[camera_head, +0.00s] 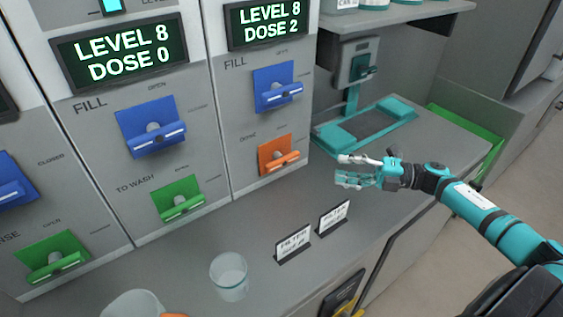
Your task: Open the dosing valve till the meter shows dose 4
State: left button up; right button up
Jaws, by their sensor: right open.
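The orange dosing valve (278,156) is on the right-hand panel, below a blue fill valve (276,88). The meter (267,22) above them reads LEVEL 8, DOSE 2. My right gripper (343,170) is open and empty, to the right of the orange valve and apart from it, above the counter. Its fingers point left toward the panel. My left gripper is not in view.
Another meter (118,52) reads LEVEL 8, DOSE 0, above a blue valve (152,128) and a green valve (179,198). A clear cup (229,276) and two filter signs (293,243) stand on the counter. A teal device (365,125) stands behind my right gripper.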

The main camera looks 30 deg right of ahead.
aim_at(287, 162)
jog(key=p+x, duration=0.2)
jog(key=x, duration=1.4)
jog(key=shift+r+p, duration=0.1)
jog(key=shift+p, duration=0.2)
grip_shut()
